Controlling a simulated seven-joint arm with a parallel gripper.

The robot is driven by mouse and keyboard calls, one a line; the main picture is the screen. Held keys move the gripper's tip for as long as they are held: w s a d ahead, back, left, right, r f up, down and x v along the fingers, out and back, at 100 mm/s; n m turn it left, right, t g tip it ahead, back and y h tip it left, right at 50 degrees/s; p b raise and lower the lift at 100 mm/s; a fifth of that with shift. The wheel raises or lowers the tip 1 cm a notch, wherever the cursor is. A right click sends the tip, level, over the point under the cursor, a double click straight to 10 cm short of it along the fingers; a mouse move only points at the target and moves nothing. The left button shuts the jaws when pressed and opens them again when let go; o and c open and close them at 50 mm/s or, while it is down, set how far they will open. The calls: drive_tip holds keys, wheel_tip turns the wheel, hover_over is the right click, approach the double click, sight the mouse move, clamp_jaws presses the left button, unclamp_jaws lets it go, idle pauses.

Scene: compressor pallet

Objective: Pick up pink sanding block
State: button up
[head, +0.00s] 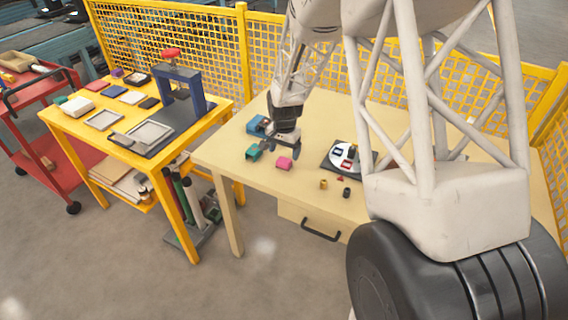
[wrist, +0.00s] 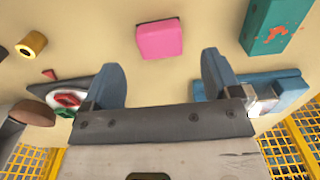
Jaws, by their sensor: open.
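The pink sanding block (head: 284,163) lies on the beige table near its front edge. In the wrist view the pink block (wrist: 160,39) sits beyond my fingertips, roughly centred between them, with nothing touching it. My gripper (head: 285,145) is above the table, just behind the block in the head view. In the wrist view my gripper (wrist: 165,75) shows two blue-grey fingers spread apart with nothing between them.
A teal block (head: 253,153) with orange marks and a blue item (head: 258,125) lie left of the pink block. A dark plate with a white dial (head: 343,154), a brass ring (head: 323,184) and a black piece (head: 346,192) lie right. Yellow mesh fencing (head: 325,70) stands behind.

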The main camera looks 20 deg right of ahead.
sight(284, 160)
drive_tip(key=shift+f, duration=2.45)
drive_tip(key=c, duration=1.1)
drive_tip(key=shift+r, duration=0.15)
drive_tip(key=shift+r, duration=0.85)
drive_tip(key=shift+s+r, duration=0.3)
drive_tip(key=shift+r, duration=0.55)
drive_tip(key=s, duration=0.5)
drive_tip(key=s+a+r, duration=0.1)
drive_tip(key=s, duration=0.9)
drive_tip(key=shift+s+a+r, duration=0.15)
drive_tip(key=shift+s, duration=0.05)
